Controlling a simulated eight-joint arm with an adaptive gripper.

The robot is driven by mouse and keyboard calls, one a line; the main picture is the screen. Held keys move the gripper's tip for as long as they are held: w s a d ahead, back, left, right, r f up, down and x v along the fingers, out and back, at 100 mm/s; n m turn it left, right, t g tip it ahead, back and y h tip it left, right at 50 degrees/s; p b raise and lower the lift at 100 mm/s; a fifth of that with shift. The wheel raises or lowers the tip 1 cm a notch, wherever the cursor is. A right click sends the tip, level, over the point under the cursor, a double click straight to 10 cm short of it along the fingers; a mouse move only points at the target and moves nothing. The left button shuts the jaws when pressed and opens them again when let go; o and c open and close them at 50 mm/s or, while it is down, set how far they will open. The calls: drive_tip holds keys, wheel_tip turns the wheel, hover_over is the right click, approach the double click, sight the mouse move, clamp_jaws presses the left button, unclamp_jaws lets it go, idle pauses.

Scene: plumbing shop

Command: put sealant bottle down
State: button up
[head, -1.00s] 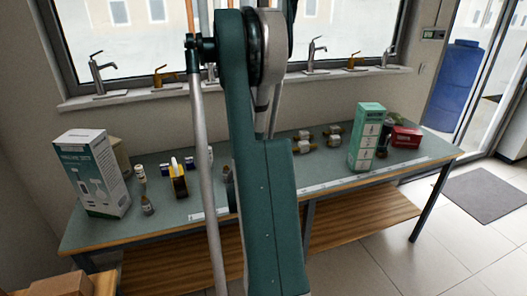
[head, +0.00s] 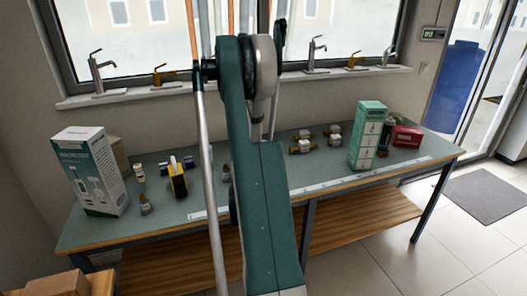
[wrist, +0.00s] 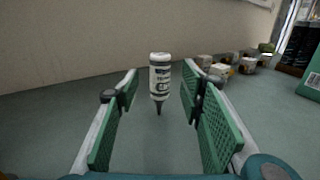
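The sealant bottle (wrist: 160,76) shows in the wrist view, white with dark print and a dark pointed nozzle toward the bottom of the picture. It sits between and slightly beyond the fingertips of my gripper (wrist: 160,84). The two green-padded fingers are spread, with a visible gap on each side of the bottle. I cannot tell whether the bottle rests on the grey-green bench top (wrist: 60,125). In the head view my arm hides the gripper and I cannot make out the bottle.
On the bench (head: 330,178), a white-green box (head: 90,170), a yellow-black item (head: 178,180) and small bottles stand left. Brass fittings (head: 302,143), a tall green box (head: 368,135) and a red box (head: 406,136) are right.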

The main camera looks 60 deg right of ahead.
drive_tip(key=shift+d, duration=0.35)
drive_tip(key=shift+w+d+b, duration=0.15)
drive_tip(key=shift+w+d, duration=0.05)
drive_tip(key=shift+d, duration=0.8)
drive_tip(key=shift+w+d+b, duration=0.15)
drive_tip(key=shift+w+d, duration=0.1)
drive_tip(key=shift+d, duration=0.7)
drive_tip(key=shift+w+d+b, duration=0.15)
drive_tip(key=shift+w+d, duration=0.05)
drive_tip(key=shift+d, duration=0.8)
drive_tip(key=c, duration=1.1)
drive_tip(key=shift+r, duration=0.1)
drive_tip(key=shift+r+p, duration=1.2)
drive_tip(key=shift+r, duration=3.75)
